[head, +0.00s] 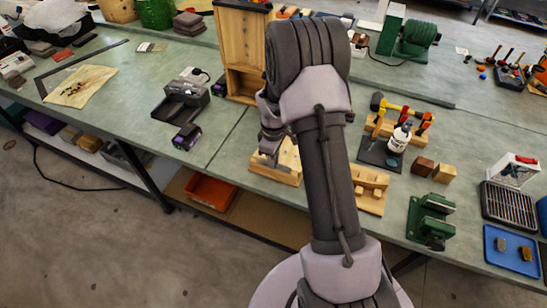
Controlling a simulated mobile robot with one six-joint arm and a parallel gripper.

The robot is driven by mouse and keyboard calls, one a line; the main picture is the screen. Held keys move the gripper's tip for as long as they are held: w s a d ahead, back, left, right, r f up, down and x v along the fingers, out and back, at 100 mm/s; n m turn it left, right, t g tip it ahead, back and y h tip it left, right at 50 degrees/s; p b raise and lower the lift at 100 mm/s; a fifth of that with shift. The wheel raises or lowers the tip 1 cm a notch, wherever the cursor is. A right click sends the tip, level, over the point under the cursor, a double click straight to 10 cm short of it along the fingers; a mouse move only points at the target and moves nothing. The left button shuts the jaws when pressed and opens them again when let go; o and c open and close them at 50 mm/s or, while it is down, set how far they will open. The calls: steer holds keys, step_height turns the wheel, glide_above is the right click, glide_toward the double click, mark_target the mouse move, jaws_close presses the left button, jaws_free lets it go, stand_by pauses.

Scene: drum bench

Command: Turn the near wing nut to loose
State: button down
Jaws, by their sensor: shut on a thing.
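My gripper (268,156) points down at a light wooden block (290,178) near the front edge of the green bench. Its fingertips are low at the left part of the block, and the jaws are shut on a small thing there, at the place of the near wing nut. The wing nut itself is too small and too covered by the fingers to make out, so its angle cannot be told. My arm covers the right side of the block and anything on it.
A second wooden piece with pegs (371,188) stands right of my arm. Further right are a dark tray with a white bottle (400,137), wooden cubes (422,166) and a green vise (430,220). A black power tool (186,137) lies left; the bench between is clear.

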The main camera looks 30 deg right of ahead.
steer(key=shift+n+p, duration=0.4)
steer(key=shift+n, duration=1.2)
steer(key=c, duration=1.5)
jaws_free()
steer(key=shift+o, duration=0.2)
steer(key=shift+r, duration=0.1)
step_height(320, 180, up, 17)
steer(key=p, duration=0.3)
steer(key=shift+p, duration=0.4)
steer(key=shift+a+r, duration=0.1)
steer(key=shift+r, duration=0.05)
